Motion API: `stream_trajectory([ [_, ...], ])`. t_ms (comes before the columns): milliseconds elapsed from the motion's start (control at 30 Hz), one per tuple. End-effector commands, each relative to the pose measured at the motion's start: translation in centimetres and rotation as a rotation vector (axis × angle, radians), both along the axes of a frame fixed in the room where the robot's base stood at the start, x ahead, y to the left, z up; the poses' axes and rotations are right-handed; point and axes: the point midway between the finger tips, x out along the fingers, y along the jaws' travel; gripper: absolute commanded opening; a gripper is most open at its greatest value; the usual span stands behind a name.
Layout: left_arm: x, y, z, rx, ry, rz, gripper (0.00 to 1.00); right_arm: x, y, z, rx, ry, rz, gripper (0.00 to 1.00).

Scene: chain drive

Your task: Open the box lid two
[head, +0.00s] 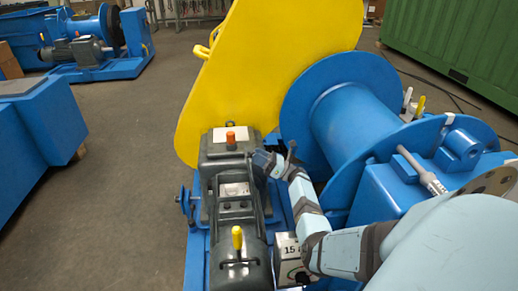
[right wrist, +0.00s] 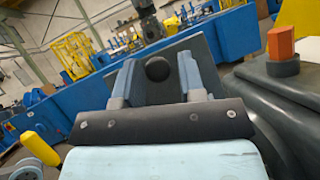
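My right gripper (head: 272,160) is beside the dark grey gearbox housing (head: 218,148), on its right side in the head view. In the right wrist view, its two fingers (right wrist: 156,78) stand apart. A flat dark grey plate (right wrist: 204,50) with a round black knob (right wrist: 157,69) shows beyond and between the fingers; it may be a lid. I cannot tell whether the fingers touch it. An orange cap (head: 230,137) stands on the housing, and it also shows in the right wrist view (right wrist: 280,44). My left gripper is not in view.
A yellow guard (head: 275,65) rises behind the housing. A blue drum (head: 355,115) stands to the right. A dark motor with a yellow-topped lever (head: 237,238) is in front. A small box marked 15 (head: 287,248) sits beside it. Open floor (head: 120,200) lies left.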

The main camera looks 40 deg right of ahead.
Motion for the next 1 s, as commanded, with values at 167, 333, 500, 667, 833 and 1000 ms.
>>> stream_trajectory([
  [167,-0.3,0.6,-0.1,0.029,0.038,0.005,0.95,0.0,0.0,2.4,-0.002,-0.002,-0.001,0.37],
  [333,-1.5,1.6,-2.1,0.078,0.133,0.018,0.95,0.0,0.1,6.5,-0.003,-0.003,0.000,0.37],
  [500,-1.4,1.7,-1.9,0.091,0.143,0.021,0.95,0.0,0.0,10.7,-0.004,-0.002,-0.001,0.37],
  [667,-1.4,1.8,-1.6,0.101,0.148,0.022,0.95,0.0,0.0,14.6,-0.005,-0.002,-0.001,0.37],
  [833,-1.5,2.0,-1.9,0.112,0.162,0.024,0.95,0.0,0.0,17.7,-0.003,-0.001,-0.001,0.37],
  [1000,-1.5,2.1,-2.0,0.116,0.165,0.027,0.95,0.0,0.0,19.5,-0.002,0.000,-0.001,0.37],
])
